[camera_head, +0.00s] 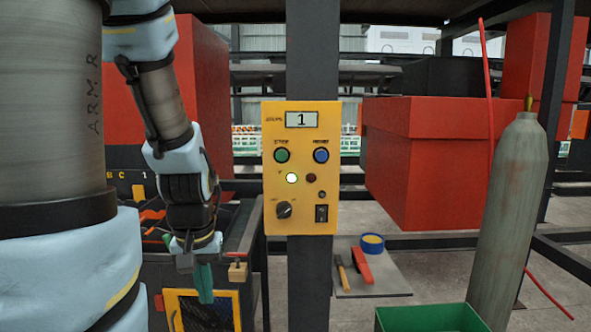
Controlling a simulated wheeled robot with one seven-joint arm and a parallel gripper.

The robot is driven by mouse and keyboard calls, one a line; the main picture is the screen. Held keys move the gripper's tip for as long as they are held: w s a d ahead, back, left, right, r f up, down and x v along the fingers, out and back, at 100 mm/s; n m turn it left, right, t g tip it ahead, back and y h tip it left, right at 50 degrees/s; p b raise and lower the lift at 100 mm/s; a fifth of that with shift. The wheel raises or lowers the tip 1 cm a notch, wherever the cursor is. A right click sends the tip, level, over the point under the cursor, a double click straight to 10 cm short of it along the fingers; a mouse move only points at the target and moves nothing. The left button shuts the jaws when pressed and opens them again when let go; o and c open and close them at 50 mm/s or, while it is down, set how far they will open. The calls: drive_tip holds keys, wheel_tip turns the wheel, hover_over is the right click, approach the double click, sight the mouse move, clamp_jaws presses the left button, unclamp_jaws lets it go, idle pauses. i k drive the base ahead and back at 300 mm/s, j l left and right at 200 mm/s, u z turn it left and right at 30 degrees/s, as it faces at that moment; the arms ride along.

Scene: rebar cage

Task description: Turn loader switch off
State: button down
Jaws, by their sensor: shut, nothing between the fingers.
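A yellow control panel (300,185) is fixed to a dark upright post in the middle of the view. It carries a black rocker switch (321,213) at the lower right and a dark rotary knob (284,210) at the lower left. A green button (282,155), a blue button (321,155), a lit pale green lamp (291,178) and a dark red lamp (311,178) sit above them. The small labels are too blurred to read, and I cannot tell which control is the loader's. My gripper (204,290) points down, shut and empty, left of and below the panel, apart from it.
Large red boxes (430,150) stand on the rack at right. A grey gas cylinder (508,220) and a green bin (430,318) are at lower right. A dark tool cart (250,235) is close behind my gripper.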

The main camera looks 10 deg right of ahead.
sight(283, 209)
drive_tip(key=i+j+z, duration=0.15)
drive_tip(key=j+z, duration=0.15)
drive_tip(key=j, duration=0.3)
drive_tip(key=i+j+z, duration=0.1)
drive_tip(key=j+z, duration=0.2)
drive_tip(key=j, duration=0.3)
